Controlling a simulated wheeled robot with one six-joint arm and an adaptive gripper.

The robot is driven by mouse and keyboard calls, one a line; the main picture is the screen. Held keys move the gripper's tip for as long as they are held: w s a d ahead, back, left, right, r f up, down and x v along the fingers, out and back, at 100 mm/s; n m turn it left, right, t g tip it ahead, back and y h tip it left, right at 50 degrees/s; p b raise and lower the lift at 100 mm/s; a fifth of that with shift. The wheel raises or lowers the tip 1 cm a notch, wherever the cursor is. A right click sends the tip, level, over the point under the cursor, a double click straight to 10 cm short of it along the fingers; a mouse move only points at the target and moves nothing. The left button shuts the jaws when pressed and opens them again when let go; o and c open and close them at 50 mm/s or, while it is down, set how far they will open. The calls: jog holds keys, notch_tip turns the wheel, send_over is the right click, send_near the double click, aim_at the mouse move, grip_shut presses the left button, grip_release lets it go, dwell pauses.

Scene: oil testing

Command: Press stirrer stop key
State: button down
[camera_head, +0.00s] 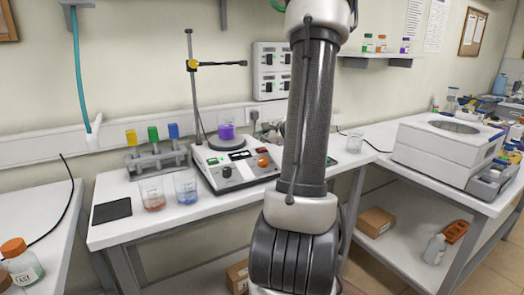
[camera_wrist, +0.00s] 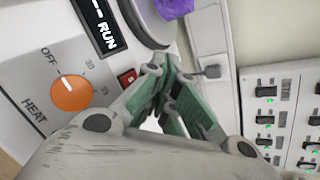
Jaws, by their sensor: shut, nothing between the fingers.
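A small red key (camera_wrist: 128,77) with a white letter, perhaps S, sits below the display, partly covered by my gripper. My gripper (camera_wrist: 165,85) is shut and empty, its green-padded fingers just right of the red key. I cannot tell whether they touch the panel. In the head view my arm hides most of the gripper.
A metal stand (camera_head: 193,85) rises behind the stirrer. A switch panel (camera_head: 270,70) is on the wall. A large white machine (camera_head: 436,155) stands on the right bench.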

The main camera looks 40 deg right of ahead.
jog(key=shift+w+f, duration=0.2)
jog(key=shift+f, duration=0.3)
jog(key=shift+w+f, duration=0.15)
jog(key=shift+f, duration=0.3)
jog(key=shift+f, duration=0.1)
dwell(0.7)
jog(key=shift+w+f, duration=0.1)
jog(key=shift+f, duration=0.15)
jog(key=shift+w+d+f, duration=0.1)
jog(key=shift+w+f, duration=0.05)
jog(key=shift+f, duration=0.25)
dwell(0.7)
jog(key=shift+r, duration=0.1)
jog(key=shift+s+r, duration=0.3)
jog(key=shift+r, duration=0.35)
jog(key=shift+r, duration=0.15)
jog(key=shift+s+a+r, duration=0.1)
jog(key=shift+s+r, duration=0.15)
jog(key=shift+r, duration=0.5)
jog(key=shift+s+a+r, duration=0.1)
jog(key=shift+s+r, duration=0.2)
jog(key=shift+r, duration=0.45)
jog(key=shift+s+a+r, duration=0.1)
jog(key=shift+s+r, duration=0.15)
jog(key=shift+r, duration=0.5)
